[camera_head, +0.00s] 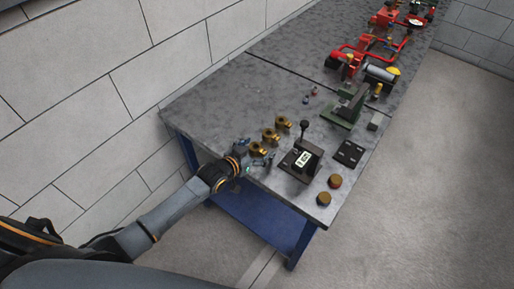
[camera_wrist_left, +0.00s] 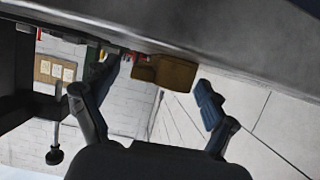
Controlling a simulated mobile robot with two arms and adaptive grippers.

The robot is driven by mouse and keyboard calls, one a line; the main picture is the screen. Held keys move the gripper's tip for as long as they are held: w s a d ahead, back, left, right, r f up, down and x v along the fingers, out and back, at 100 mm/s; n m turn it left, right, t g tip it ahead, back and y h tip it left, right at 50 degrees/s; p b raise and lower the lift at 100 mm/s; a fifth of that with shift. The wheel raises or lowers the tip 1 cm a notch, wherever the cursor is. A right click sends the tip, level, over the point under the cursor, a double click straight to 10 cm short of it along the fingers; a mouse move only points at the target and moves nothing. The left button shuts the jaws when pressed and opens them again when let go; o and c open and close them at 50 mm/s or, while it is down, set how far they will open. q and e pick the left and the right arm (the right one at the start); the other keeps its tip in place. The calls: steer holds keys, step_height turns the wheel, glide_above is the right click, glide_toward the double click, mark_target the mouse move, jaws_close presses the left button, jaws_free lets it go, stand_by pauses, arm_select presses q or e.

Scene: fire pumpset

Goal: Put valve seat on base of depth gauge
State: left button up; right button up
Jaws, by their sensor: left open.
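Several brass valve seats stand in a row on the grey table; the nearest valve seat (camera_head: 257,149) is at my left gripper (camera_head: 256,154). The gripper is open, with its fingers on either side of that seat. In the left wrist view, a brass piece (camera_wrist_left: 165,72) shows between the spread fingertips (camera_wrist_left: 158,78); I cannot tell whether they touch it. The depth gauge (camera_head: 302,158), with a dark base, a white display and an upright black-knobbed rod, stands just right of the gripper. My right gripper is not in view.
Two round brass-topped pieces (camera_head: 329,190) lie near the front corner. A flat black block (camera_head: 348,153) and a green fixture (camera_head: 345,107) stand right of the gauge. Red pump piping (camera_head: 375,45) fills the far end. A wall runs along the left side.

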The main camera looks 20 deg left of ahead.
arm_select(q)
steer(key=shift+w+f, duration=0.15)
steer(key=shift+w, duration=0.05)
steer(key=shift+c, duration=0.4)
steer(key=c, duration=1.6)
